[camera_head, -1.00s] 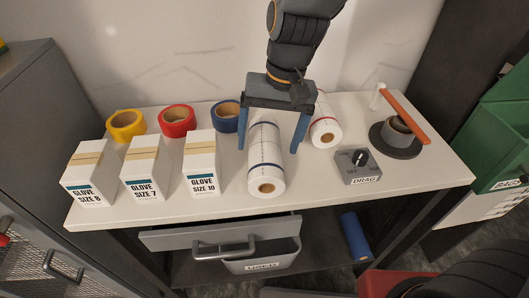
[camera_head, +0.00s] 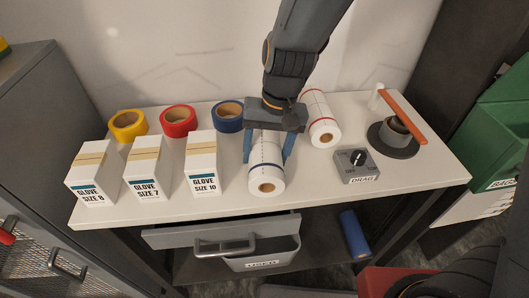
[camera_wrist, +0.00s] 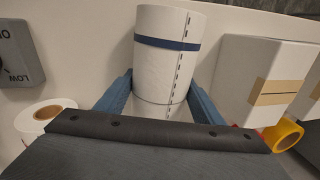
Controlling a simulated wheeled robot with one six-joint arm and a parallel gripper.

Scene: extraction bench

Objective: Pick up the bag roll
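A white roll with a blue band (camera_head: 266,172) lies on the bench, its brown core end facing front. A second white roll with red bands (camera_head: 320,118) lies to its right; I cannot tell from its look which is called the bag roll. My gripper (camera_head: 267,150) is above the blue-banded roll with its blue fingers down on either side. In the wrist view the same roll (camera_wrist: 168,35) sits between the fingers (camera_wrist: 162,100), which appear to touch its sides. The roll appears still on the bench.
White glove boxes (camera_head: 201,165) stand left of the roll. Yellow, red and blue tape rolls (camera_head: 228,112) are behind them. A grey DRAG switch box (camera_head: 357,165) and a dark round stand with an orange handle (camera_head: 403,118) are to the right. A drawer (camera_head: 220,236) is below.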

